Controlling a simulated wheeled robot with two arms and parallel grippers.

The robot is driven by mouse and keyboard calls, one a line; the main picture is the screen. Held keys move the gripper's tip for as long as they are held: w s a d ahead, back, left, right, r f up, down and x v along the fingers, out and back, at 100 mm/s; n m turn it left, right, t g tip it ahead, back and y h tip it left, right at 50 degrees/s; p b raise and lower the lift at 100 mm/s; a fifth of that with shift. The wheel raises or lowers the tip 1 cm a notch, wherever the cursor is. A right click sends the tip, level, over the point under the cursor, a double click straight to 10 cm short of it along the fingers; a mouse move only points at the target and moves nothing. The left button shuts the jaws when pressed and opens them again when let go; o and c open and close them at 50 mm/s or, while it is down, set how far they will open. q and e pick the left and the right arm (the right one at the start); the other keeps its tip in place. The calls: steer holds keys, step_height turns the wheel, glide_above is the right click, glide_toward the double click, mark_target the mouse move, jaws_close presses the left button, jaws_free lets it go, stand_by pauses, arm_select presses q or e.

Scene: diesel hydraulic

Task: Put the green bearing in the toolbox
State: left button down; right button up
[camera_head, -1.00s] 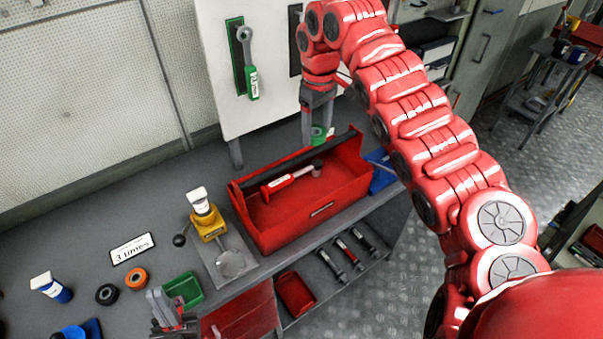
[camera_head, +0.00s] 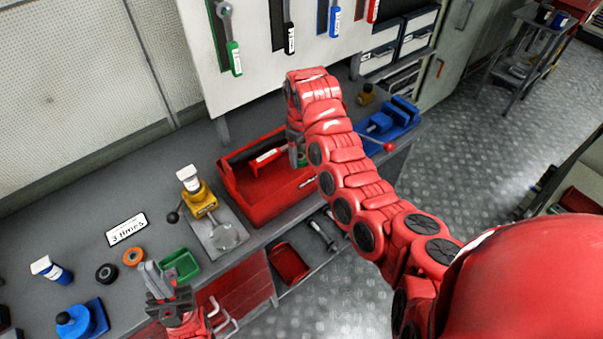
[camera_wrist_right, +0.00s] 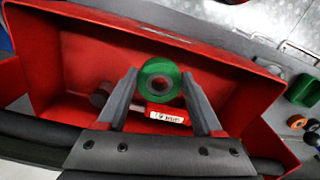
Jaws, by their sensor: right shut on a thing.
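The green bearing (camera_wrist_right: 145,80) is a green ring with a dark inner rim, held between the fingertips of my right gripper (camera_wrist_right: 158,88). In the wrist view it is over the inside of the red toolbox (camera_wrist_right: 55,65). In the head view the toolbox (camera_head: 270,211) stands on the bench, and my right gripper (camera_head: 298,155) points down at its right part; the bearing is mostly hidden there. A red-handled tool (camera_head: 266,156) with a white label lies in the toolbox. My left gripper (camera_head: 160,282) is low at the left, near a green bin; its opening is unclear.
The toolbox's dark handle bar (camera_wrist_right: 40,130) runs beside my right gripper. A yellow device (camera_head: 203,200) stands left of the toolbox, a blue vise (camera_head: 385,126) to its right. The green bin (camera_head: 180,265), orange ring (camera_head: 133,257) and black ring (camera_head: 106,273) are at the left.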

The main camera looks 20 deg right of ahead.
mark_target(301, 157)
step_height(301, 157, down, 4)
steer(key=shift+r+b, duration=0.1)
steer(key=shift+b, duration=0.45)
steer(key=shift+f+p, duration=0.3)
steer(key=shift+f, duration=1)
steer(key=shift+f+p, duration=0.35)
steer(key=shift+f, duration=0.05)
step_height(301, 157, down, 2)
steer(key=shift+f+p, duration=0.1)
steer(key=shift+p, duration=0.25)
steer(key=shift+f, duration=0.2)
steer(key=o, duration=1.4)
